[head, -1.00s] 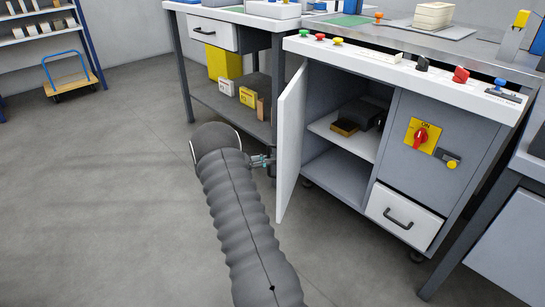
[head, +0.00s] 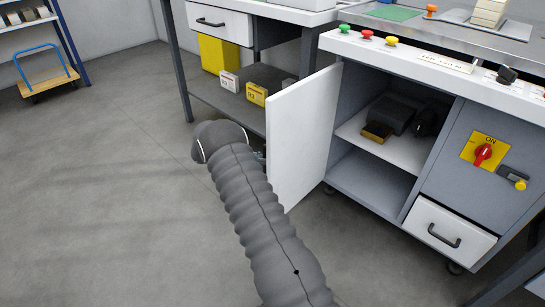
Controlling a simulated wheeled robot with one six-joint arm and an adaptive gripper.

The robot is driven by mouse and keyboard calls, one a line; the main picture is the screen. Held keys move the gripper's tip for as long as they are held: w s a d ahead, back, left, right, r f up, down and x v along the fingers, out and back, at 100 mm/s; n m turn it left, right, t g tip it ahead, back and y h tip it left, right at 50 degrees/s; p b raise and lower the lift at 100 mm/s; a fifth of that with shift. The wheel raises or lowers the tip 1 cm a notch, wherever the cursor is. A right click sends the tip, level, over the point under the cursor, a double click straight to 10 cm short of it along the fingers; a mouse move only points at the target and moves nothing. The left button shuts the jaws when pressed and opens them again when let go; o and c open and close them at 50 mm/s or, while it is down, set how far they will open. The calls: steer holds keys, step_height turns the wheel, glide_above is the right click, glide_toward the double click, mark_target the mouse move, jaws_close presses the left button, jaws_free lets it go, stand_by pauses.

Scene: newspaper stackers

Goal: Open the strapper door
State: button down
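The white strapper door (head: 300,138) stands swung wide open at the left side of the grey strapper cabinet (head: 452,140). Its broad flat face shows, and its free edge is toward the left. The cabinet's inside is exposed, with a shelf (head: 395,148) holding dark items. My gripper (head: 260,156) is at the left edge of the door, mostly hidden behind my dark ribbed arm. Only a small bit of it shows, so its fingers and any contact with the door cannot be made out.
A red rotary switch (head: 483,152) on a yellow plate and a white drawer (head: 450,228) are right of the opening. A bench with a lower shelf (head: 225,100) stands behind the door. A blue trolley (head: 48,80) is far left. The left floor is clear.

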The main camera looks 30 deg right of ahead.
steer(key=shift+d, duration=0.15)
steer(key=c, duration=1.2)
jaws_free()
steer(key=shift+d, duration=0.1)
steer(key=shift+a, duration=0.25)
steer(key=shift+s, duration=0.1)
